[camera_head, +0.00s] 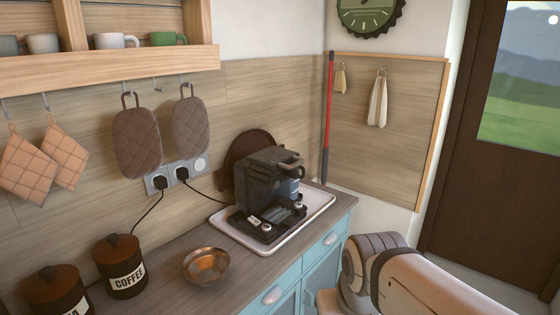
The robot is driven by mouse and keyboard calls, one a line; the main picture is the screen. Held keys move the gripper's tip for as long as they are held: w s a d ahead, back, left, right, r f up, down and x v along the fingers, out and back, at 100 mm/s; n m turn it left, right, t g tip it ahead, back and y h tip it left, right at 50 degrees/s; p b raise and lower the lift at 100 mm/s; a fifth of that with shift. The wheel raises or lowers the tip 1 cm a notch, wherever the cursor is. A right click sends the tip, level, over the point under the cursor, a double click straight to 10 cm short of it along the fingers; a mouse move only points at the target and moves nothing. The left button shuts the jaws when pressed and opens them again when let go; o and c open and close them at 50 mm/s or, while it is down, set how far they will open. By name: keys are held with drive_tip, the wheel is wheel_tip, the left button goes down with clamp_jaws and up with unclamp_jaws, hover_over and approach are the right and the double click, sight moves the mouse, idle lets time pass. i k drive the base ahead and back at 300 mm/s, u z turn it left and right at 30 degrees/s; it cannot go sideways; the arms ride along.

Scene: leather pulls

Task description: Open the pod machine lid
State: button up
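The pod machine (258,182) is a dark, boxy machine on a white tray (227,231) near the far right end of the counter. A dark curved handle (291,167) sticks out at its upper right, by the lid on top. The lid appears to lie down on the body, but the dark surfaces make its exact edge hard to tell. A bluish part shows under the handle. My arm is at the lower right, apart from the machine. My gripper is not in view, so its opening is hidden.
A copper-coloured bowl (206,266) and a coffee canister (121,266) stand on the counter left of the machine. A round brown board (238,151) leans behind it. A black cord runs to the wall socket (182,175). A red-handled pole (328,115) stands behind right.

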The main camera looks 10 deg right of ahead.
sight(272, 160)
drive_tip(key=i, duration=0.85)
